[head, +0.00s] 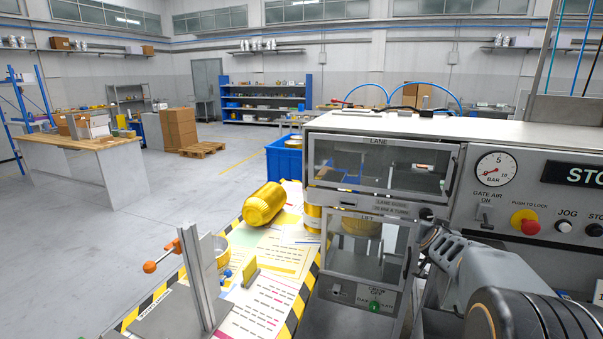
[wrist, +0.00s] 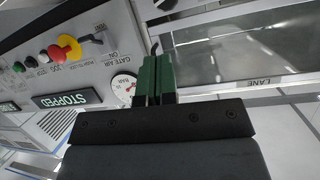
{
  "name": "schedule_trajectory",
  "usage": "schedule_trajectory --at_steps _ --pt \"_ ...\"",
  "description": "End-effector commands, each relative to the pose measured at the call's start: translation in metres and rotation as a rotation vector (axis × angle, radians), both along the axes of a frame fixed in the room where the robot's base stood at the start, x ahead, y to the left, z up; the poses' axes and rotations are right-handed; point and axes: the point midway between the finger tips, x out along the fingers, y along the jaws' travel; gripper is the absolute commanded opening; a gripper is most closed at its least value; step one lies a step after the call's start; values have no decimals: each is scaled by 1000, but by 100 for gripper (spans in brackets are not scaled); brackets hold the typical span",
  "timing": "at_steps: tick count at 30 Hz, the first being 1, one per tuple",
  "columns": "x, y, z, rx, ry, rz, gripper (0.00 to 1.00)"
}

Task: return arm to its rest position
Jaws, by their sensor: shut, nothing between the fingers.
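My gripper shows in the wrist view as two green fingers (wrist: 157,62) pressed together, with nothing between them. In the head view my arm comes in from the lower right, and the gripper end (head: 430,238) is close to the right side of the lift window. I cannot tell there whether it touches the press. The press has a lane window (head: 382,166) above and a lift window (head: 366,252) below, both with clear panels. In the wrist view the lane window (wrist: 238,48) lies to the right of the fingers, and the gauge (wrist: 124,87) is just left, partly hidden.
A metal stand with an orange-tipped lever (head: 163,257) and a blue crate (head: 284,160) are left of the press.

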Motion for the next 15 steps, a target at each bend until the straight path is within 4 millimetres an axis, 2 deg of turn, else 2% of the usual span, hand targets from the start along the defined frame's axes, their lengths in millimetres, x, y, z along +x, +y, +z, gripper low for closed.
schedule_trajectory --at_steps 3,5,6,8,9,12,15 --pt "-37 61 -41 167 240 167 0" --pt "-67 95 -57 234 379 239 0" --pt "-89 115 -66 266 472 279 0" --pt "-125 141 -75 297 601 325 0" --pt "-149 156 -79 308 682 350 0" --pt "-206 182 -84 302 861 393 0" --pt "-251 198 -83 255 972 432 0"
